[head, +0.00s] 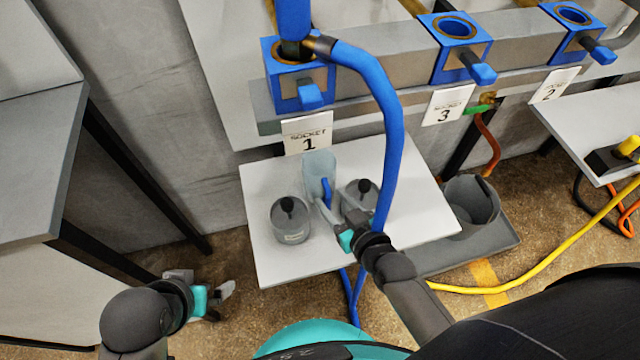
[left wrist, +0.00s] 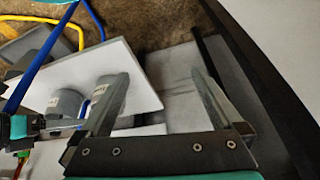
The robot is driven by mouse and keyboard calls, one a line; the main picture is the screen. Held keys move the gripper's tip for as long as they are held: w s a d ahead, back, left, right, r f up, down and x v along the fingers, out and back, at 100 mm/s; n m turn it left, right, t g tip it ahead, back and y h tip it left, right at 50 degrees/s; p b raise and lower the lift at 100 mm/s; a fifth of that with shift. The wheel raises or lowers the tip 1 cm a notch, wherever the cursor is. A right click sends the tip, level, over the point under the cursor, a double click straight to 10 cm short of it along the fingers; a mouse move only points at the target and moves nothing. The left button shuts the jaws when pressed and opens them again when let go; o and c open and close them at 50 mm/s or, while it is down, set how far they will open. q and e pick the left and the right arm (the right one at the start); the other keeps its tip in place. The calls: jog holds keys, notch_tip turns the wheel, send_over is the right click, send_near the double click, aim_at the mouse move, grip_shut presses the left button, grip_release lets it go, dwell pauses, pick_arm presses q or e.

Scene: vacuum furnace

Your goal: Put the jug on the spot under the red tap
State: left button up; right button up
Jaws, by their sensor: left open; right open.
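A translucent grey jug (head: 319,172) stands upright at the back of a small white table (head: 275,262), between two lidded grey pots. My right gripper (head: 334,218) is open just in front of the jug, at its lower right side. I cannot tell whether its fingers touch the jug or straddle its handle. My left gripper (head: 222,298) is open and empty, low to the left of the table; its two fingers also show in the left wrist view (left wrist: 165,95). I see no tap that is clearly red, and the spot under it cannot be made out.
Lidded grey pots (head: 290,222) (head: 358,198) flank the jug closely. A thick blue hose (head: 390,120) arches down past the table's right side. A grey bucket (head: 472,205) stands in a floor tray (head: 485,252). A green-handled valve (head: 478,108) is behind it. A yellow cable (head: 530,278) crosses the floor.

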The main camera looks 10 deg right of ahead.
aim_at(321, 185)
jog(key=shift+b+x, duration=0.5)
jog(key=shift+x, duration=0.4)
pick_arm(q)
jog(key=shift+w+d+r+t, duration=0.2)
jog(key=shift+r+t, duration=0.1)
jog(key=shift+r, duration=0.35)
jog(key=shift+w+d+r+t, duration=0.1)
jog(key=shift+d+r+t, duration=0.15)
jog(key=shift+r, duration=0.35)
pick_arm(e)
jog(key=shift+w+a+f, duration=0.1)
jog(key=shift+w+f, duration=0.1)
jog(key=shift+w, duration=0.35)
grip_shut()
